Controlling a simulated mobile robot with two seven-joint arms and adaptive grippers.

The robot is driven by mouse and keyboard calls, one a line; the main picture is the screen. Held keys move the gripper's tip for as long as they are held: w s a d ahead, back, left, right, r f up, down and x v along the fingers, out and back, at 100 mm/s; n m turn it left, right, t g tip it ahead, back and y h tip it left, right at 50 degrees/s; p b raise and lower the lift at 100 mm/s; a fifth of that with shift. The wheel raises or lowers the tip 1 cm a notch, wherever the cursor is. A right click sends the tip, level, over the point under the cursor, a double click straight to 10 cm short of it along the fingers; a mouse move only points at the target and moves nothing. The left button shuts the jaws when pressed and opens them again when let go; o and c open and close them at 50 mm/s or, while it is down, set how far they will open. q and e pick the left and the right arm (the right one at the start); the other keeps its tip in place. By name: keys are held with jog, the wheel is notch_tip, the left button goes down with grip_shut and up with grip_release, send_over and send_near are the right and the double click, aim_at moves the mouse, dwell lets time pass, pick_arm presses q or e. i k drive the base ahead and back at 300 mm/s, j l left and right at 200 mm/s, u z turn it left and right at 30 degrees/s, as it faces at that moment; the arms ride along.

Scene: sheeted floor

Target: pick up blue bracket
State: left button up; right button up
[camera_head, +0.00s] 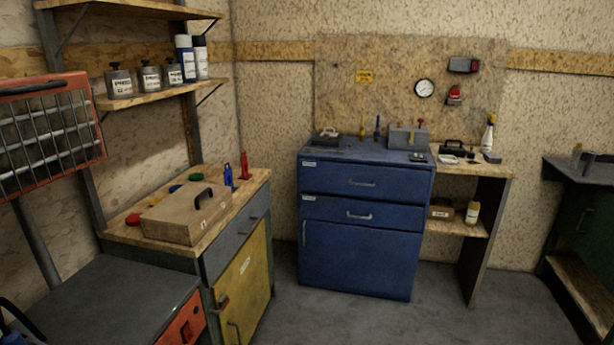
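A small upright blue piece (228,177), which looks like the blue bracket, stands on the wooden-topped workbench (253,183) at the left. It is near the bench's right edge, just behind the brown wooden case. A similar red piece (244,165) stands close behind it, to its right. The blue piece is small in view, so its exact shape is hard to tell. Neither of my grippers shows in the head view.
A wooden case (186,214) with a black handle fills much of the bench top. Red and green round items lie around it. A grey-topped cabinet (110,300) is at the front left. A blue drawer cabinet (362,225) stands at the back. Grey floor (390,320) is open in front.

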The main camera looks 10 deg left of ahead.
aim_at(228, 175)
jog(key=i+u, duration=0.1)
jog(key=i, duration=0.7)
jog(key=i+l, duration=0.15)
jog(key=i, duration=0.65)
jog(key=j+u, duration=0.05)
